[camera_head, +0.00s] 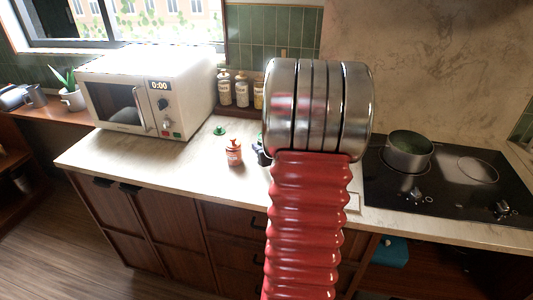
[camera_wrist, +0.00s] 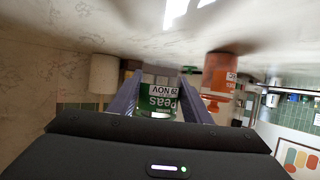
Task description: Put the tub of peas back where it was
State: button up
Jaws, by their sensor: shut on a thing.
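The tub of peas (camera_wrist: 158,104) is green with a white label reading "Peas" and "29 NOV". It shows upside down in the wrist view, between the two fingers of my gripper (camera_wrist: 160,90), which is shut on it. The counter (camera_wrist: 110,35) fills the top of that turned view; whether the tub touches it I cannot tell. In the head view my arm hides the tub and most of my gripper.
A microwave (camera_head: 150,90) stands left, bottles (camera_head: 241,92) behind, a pot (camera_head: 409,153) on the hob right.

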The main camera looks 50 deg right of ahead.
jog(key=shift+f, duration=1.65)
jog(key=shift+f, duration=0.1)
jog(key=o, duration=1.1)
jog(key=shift+s+a+r, duration=0.15)
jog(key=shift+s+r, duration=0.15)
jog(key=shift+s, duration=0.05)
jog(key=v, duration=1.1)
jog(key=shift+s+a, duration=0.1)
